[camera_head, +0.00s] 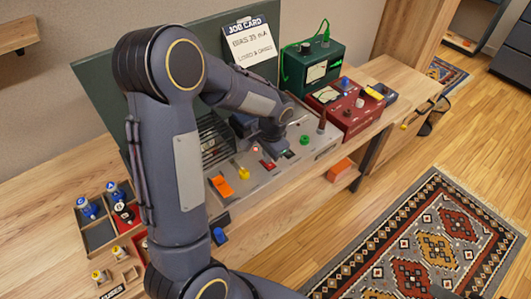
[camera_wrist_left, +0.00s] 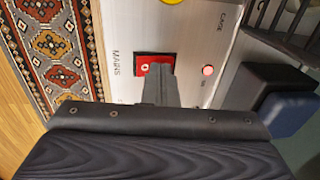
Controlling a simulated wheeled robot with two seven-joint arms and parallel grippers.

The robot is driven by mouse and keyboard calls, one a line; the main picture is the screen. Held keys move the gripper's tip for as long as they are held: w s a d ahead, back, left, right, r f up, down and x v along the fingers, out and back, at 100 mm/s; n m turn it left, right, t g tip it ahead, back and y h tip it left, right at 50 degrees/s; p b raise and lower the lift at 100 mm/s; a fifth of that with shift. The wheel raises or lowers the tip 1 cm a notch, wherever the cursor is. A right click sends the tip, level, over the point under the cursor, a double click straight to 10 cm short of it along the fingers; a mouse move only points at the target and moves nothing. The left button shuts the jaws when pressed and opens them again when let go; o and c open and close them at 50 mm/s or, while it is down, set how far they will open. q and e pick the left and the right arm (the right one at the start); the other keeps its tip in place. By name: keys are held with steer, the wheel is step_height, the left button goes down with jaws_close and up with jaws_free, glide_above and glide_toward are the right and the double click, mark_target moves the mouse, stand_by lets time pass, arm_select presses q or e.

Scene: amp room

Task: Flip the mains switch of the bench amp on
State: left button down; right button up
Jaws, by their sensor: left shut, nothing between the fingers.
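The bench amp has a pale grey top panel (camera_head: 262,182) on the bench in the head view. Its mains switch is a red rocker (camera_head: 267,165), also seen in the left wrist view (camera_wrist_left: 155,61) beside the word MAINS, with a light mark on it. My left gripper (camera_head: 279,146) is low over the panel; its shut, empty fingers (camera_wrist_left: 160,80) reach the switch's near edge in the wrist view and cover part of it. I cannot tell whether they touch it. A small reddish lamp (camera_wrist_left: 208,70) sits beside the switch.
A yellow knob (camera_head: 243,173), an orange piece (camera_head: 222,186) and a green knob (camera_head: 305,140) are near the switch. A red box (camera_head: 347,112) and green box (camera_head: 313,66) stand to the right. A job card (camera_head: 250,42) stands behind. A compartment tray (camera_head: 98,238) is at left.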

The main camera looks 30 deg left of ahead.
arm_select(q)
steer(key=shift+s+d+r, duration=0.1)
steer(key=shift+d, duration=0.15)
steer(key=shift+r+p, duration=0.35)
steer(key=shift+r, duration=0.1)
step_height(320, 180, up, 3)
steer(key=shift+a+p, duration=0.15)
steer(key=shift+p, duration=1.05)
step_height(320, 180, up, 10)
steer(key=a, duration=0.1)
steer(key=shift+w+a, duration=0.15)
steer(key=shift+w, duration=0.2)
